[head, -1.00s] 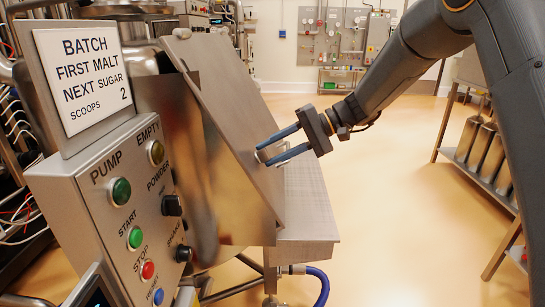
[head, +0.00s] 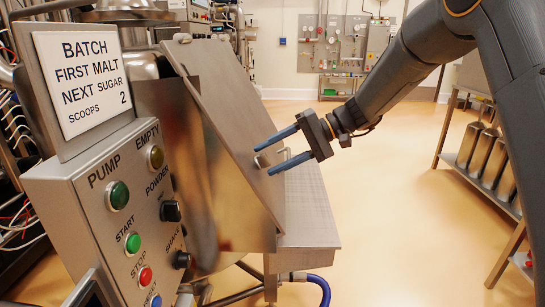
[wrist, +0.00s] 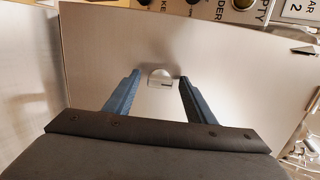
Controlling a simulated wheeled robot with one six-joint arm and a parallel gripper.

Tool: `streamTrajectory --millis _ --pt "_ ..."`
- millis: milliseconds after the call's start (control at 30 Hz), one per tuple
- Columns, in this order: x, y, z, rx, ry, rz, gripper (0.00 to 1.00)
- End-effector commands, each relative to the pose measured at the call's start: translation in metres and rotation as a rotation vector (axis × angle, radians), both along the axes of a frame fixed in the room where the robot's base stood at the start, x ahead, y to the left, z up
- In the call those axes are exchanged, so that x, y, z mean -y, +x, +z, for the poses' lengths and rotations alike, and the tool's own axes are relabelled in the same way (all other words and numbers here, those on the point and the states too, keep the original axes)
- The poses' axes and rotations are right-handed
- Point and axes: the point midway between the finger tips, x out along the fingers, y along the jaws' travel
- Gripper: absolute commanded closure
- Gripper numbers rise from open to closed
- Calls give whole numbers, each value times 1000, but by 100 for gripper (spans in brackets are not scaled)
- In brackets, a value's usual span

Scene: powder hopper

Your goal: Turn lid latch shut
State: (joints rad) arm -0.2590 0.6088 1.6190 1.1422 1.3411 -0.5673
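The lid (head: 222,110) is a slanted flat metal plate on the hopper (head: 185,150). The lid latch (head: 261,161) is a small metal piece on the lid's face, partly hidden by my fingers in the head view. In the wrist view the latch (wrist: 160,78) looks like a short, bright, rounded tab. My gripper (head: 263,161) has two blue fingers, open, with the tips close to the lid and one on each side of the latch. In the wrist view there is a gap between the latch and each finger of my gripper (wrist: 159,76).
A control box (head: 125,200) with several buttons and knobs stands at the left, with a batch sign (head: 82,80) above it. A metal ledge (head: 312,205) sits below the lid. A rack with metal containers (head: 480,150) is at the right. The floor between is clear.

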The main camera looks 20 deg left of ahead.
Motion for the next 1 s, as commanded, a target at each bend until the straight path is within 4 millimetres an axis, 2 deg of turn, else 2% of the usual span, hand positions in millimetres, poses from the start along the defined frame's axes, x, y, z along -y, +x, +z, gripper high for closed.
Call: streamTrajectory --millis 233,533,700,1000 --pt "7 3 4 1 0 -2 50" --pt "47 17 25 2 1 -2 50" --pt "62 22 33 0 0 -1 50" --pt "66 23 36 -1 0 0 50"
